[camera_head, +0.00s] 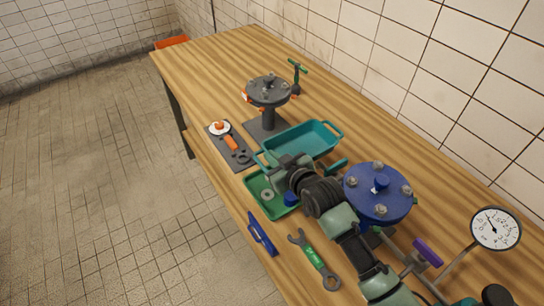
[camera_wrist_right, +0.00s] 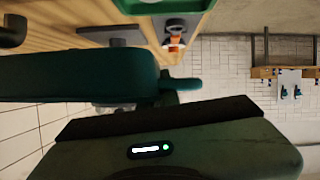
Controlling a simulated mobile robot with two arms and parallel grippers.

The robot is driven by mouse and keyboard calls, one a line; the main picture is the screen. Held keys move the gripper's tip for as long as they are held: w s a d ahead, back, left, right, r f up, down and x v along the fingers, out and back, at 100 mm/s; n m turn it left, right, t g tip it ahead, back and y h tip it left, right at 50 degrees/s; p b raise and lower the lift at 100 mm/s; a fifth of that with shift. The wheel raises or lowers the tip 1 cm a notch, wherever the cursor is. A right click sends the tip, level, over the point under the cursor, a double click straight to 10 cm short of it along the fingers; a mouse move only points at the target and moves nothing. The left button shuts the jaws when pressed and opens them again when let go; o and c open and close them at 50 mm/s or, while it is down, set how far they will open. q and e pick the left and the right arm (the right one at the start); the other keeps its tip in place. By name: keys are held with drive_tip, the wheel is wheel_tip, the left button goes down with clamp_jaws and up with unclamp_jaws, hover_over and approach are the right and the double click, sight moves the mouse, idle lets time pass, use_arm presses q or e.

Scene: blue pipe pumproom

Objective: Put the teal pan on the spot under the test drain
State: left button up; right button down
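The teal pan (camera_head: 318,138) is a rectangular tray with end handles, in the middle of the table in the head view. It fills much of the left of the right wrist view (camera_wrist_right: 75,78), very close to the camera. My right gripper (camera_head: 278,163) is at the pan's near side by its left handle. Its fingers are hidden or too small to show whether they grip the pan. I cannot tell whether the pan touches the table. A test drain and the spot under it cannot be made out clearly. My left gripper is not in view.
A grey flange stand (camera_head: 268,92) stands behind the pan. A blue flange (camera_head: 379,193) and a gauge (camera_head: 495,229) are to the right. A green tray (camera_head: 256,189) holds small parts. A wrench (camera_head: 314,258), blue tool (camera_head: 262,235) and dark mat (camera_head: 218,143) lie nearby.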

drive_tip(key=c, duration=2)
unclamp_jaws()
drive_tip(key=shift+f, duration=0.1)
drive_tip(key=o, duration=0.3)
drive_tip(key=shift+b+v, duration=0.75)
drive_tip(key=shift+v, duration=5.35)
drive_tip(key=shift+w+a, duration=0.1)
